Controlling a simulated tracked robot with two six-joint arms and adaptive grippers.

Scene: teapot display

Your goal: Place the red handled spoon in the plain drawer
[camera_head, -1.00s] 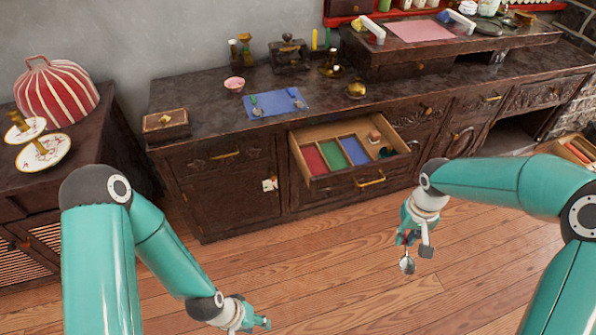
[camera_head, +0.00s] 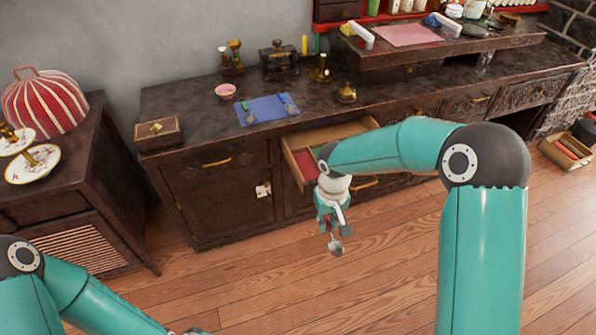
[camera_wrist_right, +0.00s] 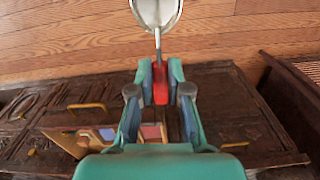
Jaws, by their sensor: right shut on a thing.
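The spoon, with a red handle (camera_wrist_right: 160,85) and a shiny metal bowl (camera_wrist_right: 157,12), is shut in my right gripper (camera_wrist_right: 158,84). In the head view the spoon bowl (camera_head: 335,246) hangs below the right gripper (camera_head: 332,222), above the floor and in front of the cabinet. An open drawer (camera_head: 291,158) stands behind the gripper, with coloured compartments inside. My right arm hides much of it. It also shows in the right wrist view (camera_wrist_right: 62,140). Which drawer is the plain one, I cannot tell. My left gripper (camera_head: 190,331) barely shows at the bottom edge.
The dark cabinet top (camera_head: 190,98) holds a blue mat (camera_head: 265,110) with spoons, a pink bowl (camera_head: 225,91) and a wooden box (camera_head: 158,133). A side cabinet stands at left. An open box (camera_head: 567,150) sits at far right. The wooden floor in front is clear.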

